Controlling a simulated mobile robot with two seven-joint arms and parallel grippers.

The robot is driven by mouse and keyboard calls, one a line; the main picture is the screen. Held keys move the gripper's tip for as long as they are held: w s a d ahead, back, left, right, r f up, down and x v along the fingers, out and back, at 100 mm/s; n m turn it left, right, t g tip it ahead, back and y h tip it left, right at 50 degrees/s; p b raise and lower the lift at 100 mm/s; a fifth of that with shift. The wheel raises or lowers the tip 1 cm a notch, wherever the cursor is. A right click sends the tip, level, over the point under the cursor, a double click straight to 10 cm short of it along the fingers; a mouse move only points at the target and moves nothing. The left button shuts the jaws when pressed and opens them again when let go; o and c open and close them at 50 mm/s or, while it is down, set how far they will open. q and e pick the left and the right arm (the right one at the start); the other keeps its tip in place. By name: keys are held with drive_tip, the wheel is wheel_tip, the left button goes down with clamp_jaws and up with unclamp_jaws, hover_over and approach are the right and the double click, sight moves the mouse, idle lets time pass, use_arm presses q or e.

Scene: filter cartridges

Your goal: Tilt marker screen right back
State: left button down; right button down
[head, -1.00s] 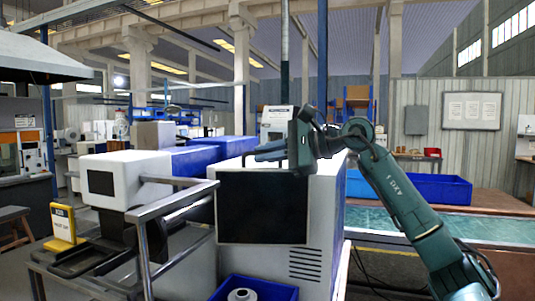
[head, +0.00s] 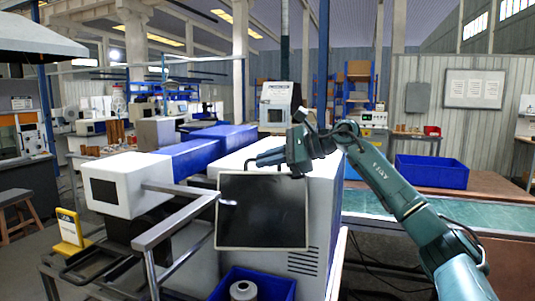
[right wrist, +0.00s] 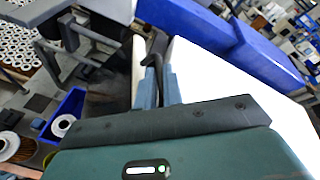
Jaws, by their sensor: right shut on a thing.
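The marker screen (head: 262,212) is a dark flat panel with a thin light frame, on the front of the white machine (head: 322,200). My right gripper (head: 252,163) reaches in from the right along the screen's top edge, fingers pointing left. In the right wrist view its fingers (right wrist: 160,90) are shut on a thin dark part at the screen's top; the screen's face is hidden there. My left gripper is not in view.
A metal rail (head: 175,220) runs at the left front of the screen. A blue bin (head: 252,284) with a white roll (head: 243,290) stands below it. A yellow sign (head: 70,228) is at far left. A blue crate (head: 432,172) sits on the table at right.

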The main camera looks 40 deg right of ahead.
drive_tip(key=shift+d, duration=0.1)
